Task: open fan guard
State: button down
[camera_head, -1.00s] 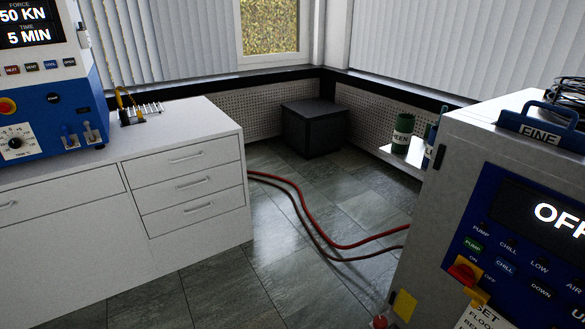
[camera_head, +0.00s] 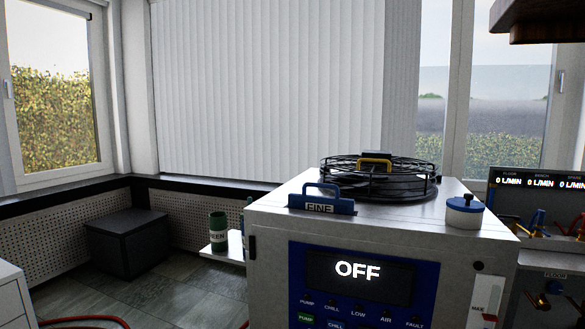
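The fan guard (camera_head: 400,174) is a round black wire cage lying flat on top of the white cabinet (camera_head: 270,245). The guard looks shut over the fan opening. The cabinet's front has a blue panel with a display (camera_head: 357,273) reading OFF. My gripper is not in view.
A blue handle labelled FINE (camera_head: 322,203) stands at the cabinet's top front left. A white pot with a blue lid (camera_head: 465,212) stands at the top right. A flow-meter unit (camera_head: 540,200) is at right, under a brown overhead shelf (camera_head: 545,22). A dark box (camera_head: 128,240) stands on the floor at left.

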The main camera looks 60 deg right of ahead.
aim_at(385, 162)
jog(key=z, duration=1.9)
jog(key=k+u, duration=0.2)
jog(key=k+l, duration=0.05)
